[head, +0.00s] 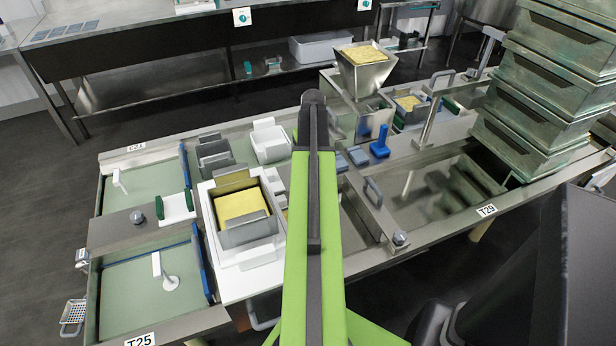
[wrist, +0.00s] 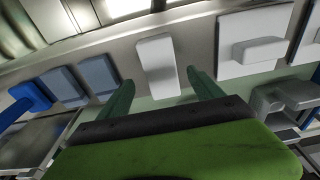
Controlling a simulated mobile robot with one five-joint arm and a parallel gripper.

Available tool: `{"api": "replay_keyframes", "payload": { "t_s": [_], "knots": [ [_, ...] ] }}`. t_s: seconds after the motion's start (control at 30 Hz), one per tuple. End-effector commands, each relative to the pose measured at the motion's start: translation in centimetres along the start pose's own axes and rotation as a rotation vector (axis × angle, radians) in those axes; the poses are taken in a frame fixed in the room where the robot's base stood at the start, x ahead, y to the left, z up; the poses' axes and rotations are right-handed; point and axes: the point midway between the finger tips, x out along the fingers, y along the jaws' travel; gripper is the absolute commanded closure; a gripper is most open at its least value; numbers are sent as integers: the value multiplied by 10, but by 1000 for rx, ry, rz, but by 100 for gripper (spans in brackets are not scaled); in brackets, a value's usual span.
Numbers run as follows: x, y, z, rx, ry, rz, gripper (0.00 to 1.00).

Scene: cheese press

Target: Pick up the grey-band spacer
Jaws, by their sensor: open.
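My gripper (wrist: 160,76) is open in the wrist view, its two green fingers apart. A small pale block (wrist: 155,52) lies beyond and between the fingertips; I see no clear gap or touch between them. I cannot make out a grey band on it, so I cannot tell for sure that it is the grey-band spacer. In the head view my green arm hides the gripper and this spot. Two blue-grey blocks (wrist: 97,75) lie left of the fingers, and they also show right of my arm in the head view (head: 358,157).
A white plate with a raised grip (wrist: 262,22) is close on the right in the wrist view. A blue tool (head: 380,143) stands beyond the blue-grey blocks. A grey mould with yellow content (head: 247,231) stands left of my arm. Stacked green crates (head: 548,85) rise at right.

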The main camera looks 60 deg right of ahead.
Motion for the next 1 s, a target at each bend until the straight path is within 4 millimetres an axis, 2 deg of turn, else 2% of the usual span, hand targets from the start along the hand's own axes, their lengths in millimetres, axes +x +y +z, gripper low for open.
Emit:
{"api": "replay_keyframes", "payload": {
  "t_s": [0.17, 0.43, 0.7, 1.0],
  "knots": [
    [6, -1, 0, -1, 0, 0, 25],
    [51, -2, 0, -1, 0, 0, 25],
    [50, -2, 0, -1, 0, 0, 25],
    [50, -2, 0, -1, 0, 0, 62]
  ]
}}
